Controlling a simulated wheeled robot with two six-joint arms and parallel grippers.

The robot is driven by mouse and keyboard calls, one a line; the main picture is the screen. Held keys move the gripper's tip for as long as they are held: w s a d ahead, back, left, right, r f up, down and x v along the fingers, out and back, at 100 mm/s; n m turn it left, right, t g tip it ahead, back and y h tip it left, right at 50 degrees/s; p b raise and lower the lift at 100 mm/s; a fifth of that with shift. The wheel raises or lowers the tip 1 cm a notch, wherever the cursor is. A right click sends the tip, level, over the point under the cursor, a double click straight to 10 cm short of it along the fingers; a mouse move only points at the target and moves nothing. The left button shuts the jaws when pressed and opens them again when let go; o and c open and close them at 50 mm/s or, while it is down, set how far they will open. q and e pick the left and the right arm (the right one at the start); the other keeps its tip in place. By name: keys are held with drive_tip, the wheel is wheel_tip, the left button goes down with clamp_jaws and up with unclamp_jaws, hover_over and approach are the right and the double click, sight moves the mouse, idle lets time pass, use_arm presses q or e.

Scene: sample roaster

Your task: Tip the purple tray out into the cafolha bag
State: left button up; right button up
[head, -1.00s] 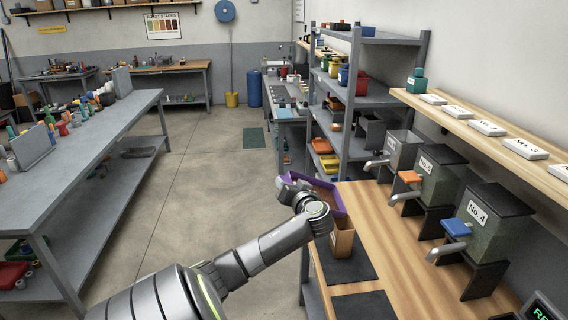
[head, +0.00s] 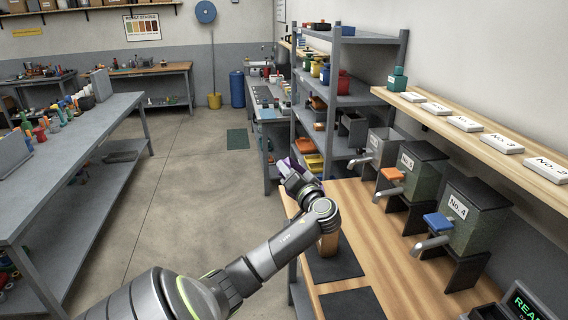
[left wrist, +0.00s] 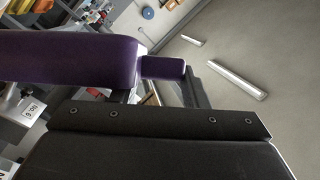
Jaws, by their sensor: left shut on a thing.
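My left gripper (head: 290,176) is shut on the purple tray (head: 313,184) above the left edge of the wooden counter. In the head view, most of the tray is hidden behind my gripper and wrist, and its inside does not show. In the left wrist view, the purple tray (left wrist: 70,58) spans the upper left, with a small purple tab (left wrist: 163,68) at its end. A brown paper bag (head: 328,246), likely the cafolha bag, stands on a dark mat below and beside my wrist. Its top is hidden behind my wrist. My right gripper is not in view.
Hoppers such as No. 4 (head: 470,212) line the right of the wooden counter (head: 395,262). A second dark mat (head: 350,304) lies bare in front of the bag. A grey shelf rack (head: 345,100) stands just behind. The floor (head: 190,200) to the left is clear.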

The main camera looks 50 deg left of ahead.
use_arm(q)
drive_tip(key=w+d+m+t+y+b, duration=0.1)
drive_tip(key=w+d+m+t+b, duration=0.8)
drive_tip(key=w+d+m, duration=0.7)
drive_tip(key=shift+f+m+y+b, duration=0.2)
drive_tip(key=shift+m+y+b, duration=0.15)
drive_tip(key=shift+b, duration=0.9)
idle(0.6)
drive_tip(key=shift+w+r, duration=0.1)
drive_tip(key=shift+r, duration=0.05)
idle(1.3)
wheel_tip(320, 180, up, 3)
drive_tip(key=shift+f+p, duration=0.1)
drive_tip(key=shift+p, duration=0.5)
